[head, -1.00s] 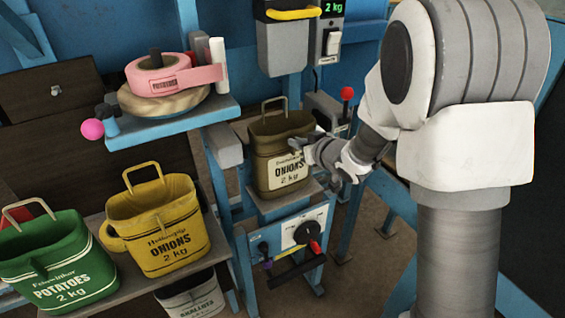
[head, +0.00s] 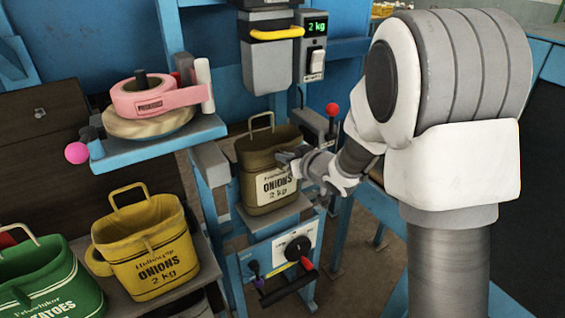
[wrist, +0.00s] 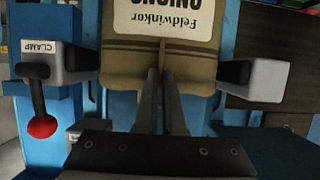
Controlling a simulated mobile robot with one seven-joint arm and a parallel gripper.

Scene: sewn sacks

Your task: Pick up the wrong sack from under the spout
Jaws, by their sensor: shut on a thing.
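A brown sack (head: 262,158) with a wire handle and a white label reading "ONIONS 2 kg" stands upright below the grey spout (head: 272,65). It appears to rest on the small grey platform (head: 284,219). My gripper (head: 288,158) reaches it from the right and is shut on it. In the wrist view my two fingers (wrist: 161,85) are close together at the upper wall of the sack (wrist: 122,67), whose label is upside down there. Grey clamp pads flank the sack (wrist: 262,79); whether they touch it is unclear.
A yellow onion sack (head: 145,240) and a green potato sack (head: 45,275) stand on a shelf at the left. A pink tape roll (head: 150,97) sits on a blue ledge. A red-knobbed clamp lever (wrist: 40,125) is close by my gripper. The display (head: 317,27) reads 2 kg.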

